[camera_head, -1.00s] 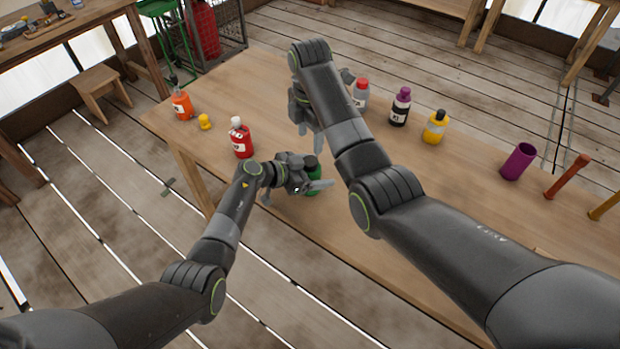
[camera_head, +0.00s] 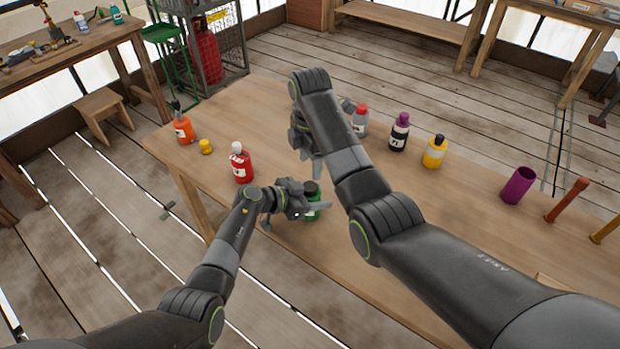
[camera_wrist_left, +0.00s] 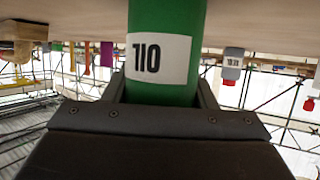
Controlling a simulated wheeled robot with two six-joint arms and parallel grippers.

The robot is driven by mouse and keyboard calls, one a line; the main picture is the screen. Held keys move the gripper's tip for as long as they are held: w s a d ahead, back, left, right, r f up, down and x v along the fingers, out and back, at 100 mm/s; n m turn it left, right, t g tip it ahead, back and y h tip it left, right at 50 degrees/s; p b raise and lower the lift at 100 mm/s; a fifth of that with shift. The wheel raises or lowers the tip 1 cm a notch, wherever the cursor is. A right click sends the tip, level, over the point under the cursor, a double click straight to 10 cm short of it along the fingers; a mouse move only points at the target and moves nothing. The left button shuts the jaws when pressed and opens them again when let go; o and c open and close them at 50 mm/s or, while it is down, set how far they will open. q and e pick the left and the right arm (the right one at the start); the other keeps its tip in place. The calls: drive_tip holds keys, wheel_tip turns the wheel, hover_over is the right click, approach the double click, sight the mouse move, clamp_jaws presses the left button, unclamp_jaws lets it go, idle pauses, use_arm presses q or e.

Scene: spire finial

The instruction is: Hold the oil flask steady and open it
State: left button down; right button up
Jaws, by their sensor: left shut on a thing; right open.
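The green flask (camera_head: 312,207) stands near the table's front edge, partly hidden by my left gripper. It has a dark top (camera_head: 312,188). My left gripper (camera_head: 307,208) is shut around its body from the left side. In the left wrist view the green flask (camera_wrist_left: 165,20) fills the space between the fingers, with a white label reading 110; its top is out of that view. My right gripper (camera_head: 303,143) is open and empty, pointing down above the table behind the green flask. It is partly hidden by my right arm.
On the wooden table (camera_head: 400,255) stand a red bottle (camera_head: 241,165), an orange bottle (camera_head: 184,130), a yellow piece (camera_head: 206,147), a grey red-capped bottle (camera_head: 360,122), a black bottle (camera_head: 399,135), a yellow bottle (camera_head: 434,153) and a purple cup (camera_head: 518,186).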

sight(310, 186)
drive_tip(key=m, duration=0.4)
drive_tip(key=shift+m, duration=0.3)
drive_tip(key=m, duration=0.4)
drive_tip(key=shift+m, duration=0.3)
drive_tip(key=m, duration=0.4)
drive_tip(key=shift+m, duration=0.3)
drive_tip(key=m, duration=0.2)
drive_tip(key=shift+m, duration=0.4)
drive_tip(key=m, duration=0.4)
drive_tip(key=shift+m, duration=0.4)
drive_tip(key=m, duration=0.4)
drive_tip(key=shift+m, duration=0.3)
drive_tip(key=m, duration=0.8)
drive_tip(key=shift+f+m, duration=0.3)
drive_tip(key=shift+m, duration=0.2)
wheel_tip(310, 186, down, 7)
drive_tip(key=shift+f, duration=0.2)
drive_tip(key=shift+c, duration=0.4)
